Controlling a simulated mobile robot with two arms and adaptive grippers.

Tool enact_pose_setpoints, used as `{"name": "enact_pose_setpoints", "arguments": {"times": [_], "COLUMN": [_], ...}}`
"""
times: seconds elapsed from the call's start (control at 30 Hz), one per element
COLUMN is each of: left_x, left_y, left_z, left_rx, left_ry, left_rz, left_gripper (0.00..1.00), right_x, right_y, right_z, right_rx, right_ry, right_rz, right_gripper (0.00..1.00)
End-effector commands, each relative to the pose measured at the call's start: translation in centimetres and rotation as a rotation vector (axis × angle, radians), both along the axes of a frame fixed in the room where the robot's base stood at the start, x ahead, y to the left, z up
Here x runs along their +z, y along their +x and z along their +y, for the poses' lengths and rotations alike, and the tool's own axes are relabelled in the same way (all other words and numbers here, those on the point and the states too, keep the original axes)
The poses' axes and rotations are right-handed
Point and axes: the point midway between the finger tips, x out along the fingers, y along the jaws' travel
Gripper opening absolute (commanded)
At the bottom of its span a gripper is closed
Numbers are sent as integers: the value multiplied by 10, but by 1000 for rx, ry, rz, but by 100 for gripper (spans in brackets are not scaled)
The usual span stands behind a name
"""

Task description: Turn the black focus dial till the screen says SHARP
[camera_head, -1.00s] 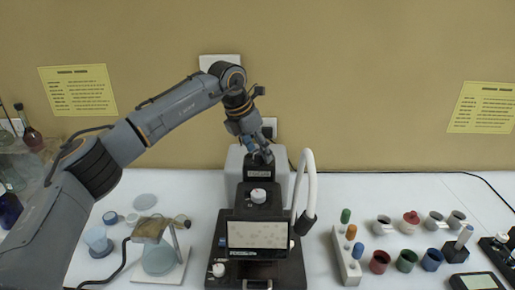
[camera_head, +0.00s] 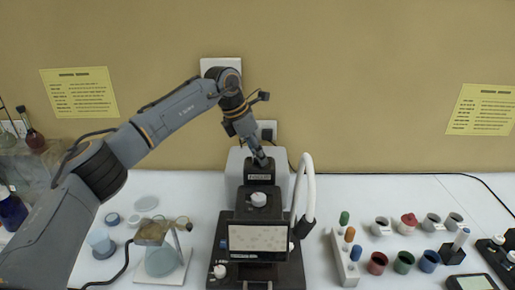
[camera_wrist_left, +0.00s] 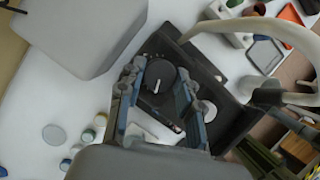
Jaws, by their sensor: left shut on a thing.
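The black focus dial (camera_wrist_left: 160,76), a round knob with a white line on its face, sits on top of the dark instrument (camera_head: 230,264). My left gripper (camera_wrist_left: 157,92) has its two blue-grey fingers on either side of the dial and is shut on it. In the head view the left gripper (camera_head: 260,162) reaches down behind a labelled black block and hides the dial. The screen (camera_head: 258,238) on the instrument's front shows a pale picture with faint specks; I cannot read any word on it. My right gripper is not in view.
A white curved tube (camera_head: 308,185) rises close to the instrument's right side. A pale box stands behind it. A small stand with a glass dish (camera_head: 160,262) is at left. A white rack (camera_head: 345,262) and several coloured cups are at right.

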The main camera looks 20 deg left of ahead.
Motion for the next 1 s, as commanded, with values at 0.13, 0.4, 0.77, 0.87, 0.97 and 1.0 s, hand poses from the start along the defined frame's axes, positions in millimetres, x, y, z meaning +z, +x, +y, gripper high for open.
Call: {"name": "enact_pose_setpoints", "arguments": {"times": [0.13, 0.4, 0.77, 0.87, 0.97, 1.0], "left_x": [3, 3, 2, 2, 1, 1], "left_y": [1, 2, 4, 4, 4, 4], "left_z": [0, 0, 0, 0, 1, 1], "left_rx": [-135, -386, -641, -686, -717, -728], "left_ry": [-2, -2, -2, -1, 0, 0], "left_rz": [4, 4, 2, 1, 1, 1], "left_gripper": [4, 4, 4, 4, 4, 4], "right_x": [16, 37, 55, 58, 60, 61], "right_y": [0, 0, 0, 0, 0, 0], "right_z": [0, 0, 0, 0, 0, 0], "right_rx": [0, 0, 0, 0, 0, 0], "right_ry": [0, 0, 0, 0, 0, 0], "right_rz": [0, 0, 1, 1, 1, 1], "right_gripper": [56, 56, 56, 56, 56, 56]}}
